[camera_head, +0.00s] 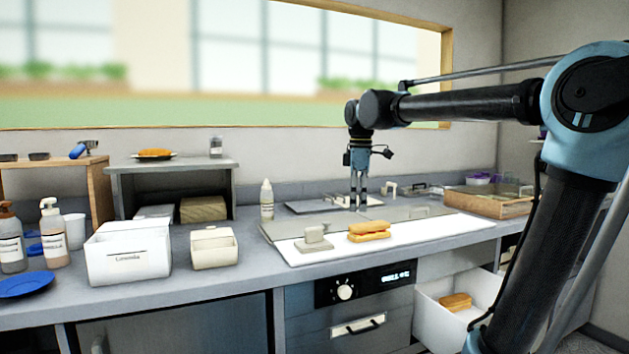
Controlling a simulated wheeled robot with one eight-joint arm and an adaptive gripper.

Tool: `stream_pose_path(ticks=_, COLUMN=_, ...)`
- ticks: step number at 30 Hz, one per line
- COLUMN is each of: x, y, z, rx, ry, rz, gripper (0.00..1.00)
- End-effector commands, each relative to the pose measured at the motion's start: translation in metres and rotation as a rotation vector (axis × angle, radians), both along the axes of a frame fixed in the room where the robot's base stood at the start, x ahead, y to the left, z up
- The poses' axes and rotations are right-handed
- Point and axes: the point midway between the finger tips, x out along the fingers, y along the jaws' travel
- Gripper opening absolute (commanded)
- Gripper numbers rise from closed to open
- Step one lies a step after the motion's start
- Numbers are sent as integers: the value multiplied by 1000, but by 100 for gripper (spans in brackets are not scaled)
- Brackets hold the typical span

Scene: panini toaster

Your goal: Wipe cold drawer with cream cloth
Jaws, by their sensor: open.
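My gripper (358,206) points straight down over the grey plates at the back of the worktop, behind the white board. Its fingers are slightly apart with nothing visible between them. An open white drawer (432,318) sticks out below the counter at the right, with an orange-brown bread roll (455,302) inside. My arm hides the drawer's right part. I cannot make out a cream cloth for certain; a small pale block-like thing (390,188) lies just right of my gripper, too small to identify.
A white board (446,232) along the counter front bears a stacked sandwich (369,231) and a beige-grey handled block (314,239). White bins (128,254) and bottles stand at left. A wooden tray (489,200) stands at right. A control panel (366,284) is below the board.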

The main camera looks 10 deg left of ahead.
Motion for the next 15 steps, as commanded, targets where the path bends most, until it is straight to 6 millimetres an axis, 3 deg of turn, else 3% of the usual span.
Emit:
stream_pose_path(ticks=3, x=9, y=45, z=23, rx=-12, ry=11, rz=176, gripper=42)
stream_pose_path(ticks=9, x=13, y=106, z=49, rx=-29, ry=26, rz=419, gripper=42)
stream_pose_path(ticks=15, x=12, y=132, z=59, rx=-36, ry=33, rz=530, gripper=42)
